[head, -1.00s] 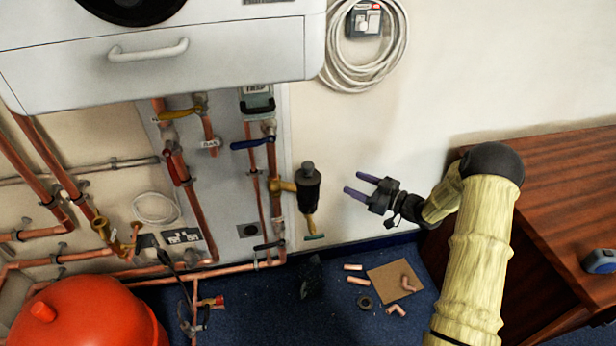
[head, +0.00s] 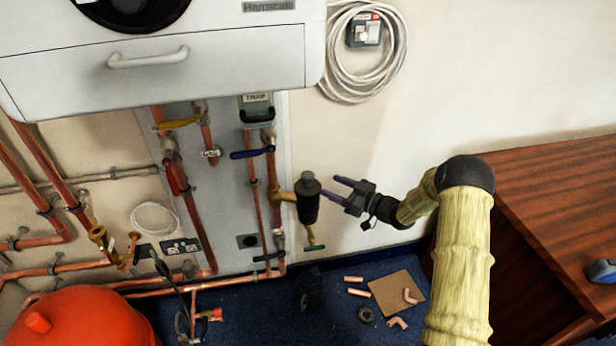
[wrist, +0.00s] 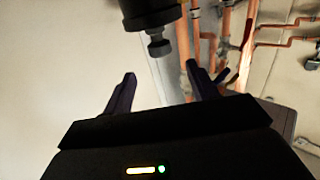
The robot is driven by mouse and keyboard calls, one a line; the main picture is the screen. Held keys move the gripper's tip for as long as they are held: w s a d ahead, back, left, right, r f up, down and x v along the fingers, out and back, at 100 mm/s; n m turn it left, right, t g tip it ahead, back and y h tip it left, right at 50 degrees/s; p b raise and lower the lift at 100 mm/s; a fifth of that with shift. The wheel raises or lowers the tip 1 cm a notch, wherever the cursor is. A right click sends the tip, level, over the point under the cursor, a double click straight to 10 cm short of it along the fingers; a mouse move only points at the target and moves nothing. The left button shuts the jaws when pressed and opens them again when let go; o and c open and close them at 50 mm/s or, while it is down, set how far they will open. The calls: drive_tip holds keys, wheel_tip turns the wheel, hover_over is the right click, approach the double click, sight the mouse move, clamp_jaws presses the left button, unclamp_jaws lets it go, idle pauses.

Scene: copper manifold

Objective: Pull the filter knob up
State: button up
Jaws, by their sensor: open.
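The filter (head: 307,205) is a dark upright cylinder on a brass side fitting of a copper pipe. Its grey-black knob (head: 307,178) sits on top. In the wrist view, the dark filter body (wrist: 150,12) is at the top edge and the narrower knob (wrist: 158,45) points down from it. My gripper (head: 330,187) is open and empty, just right of the filter, its purple fingers pointing left. In the wrist view my gripper (wrist: 160,70) has its fingertips spread either side of the knob's line, with the knob slightly above them. I cannot tell whether the nearer fingertip touches the filter.
A white boiler (head: 230,60) hangs above left. Copper pipes and a blue lever valve (head: 252,153) are left of the filter. A wooden cabinet (head: 540,190) stands right. The wall right of the filter is bare.

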sight(308, 174)
drive_tip(key=x, duration=1)
drive_tip(key=shift+b, duration=0.4)
drive_tip(key=shift+f, duration=0.1)
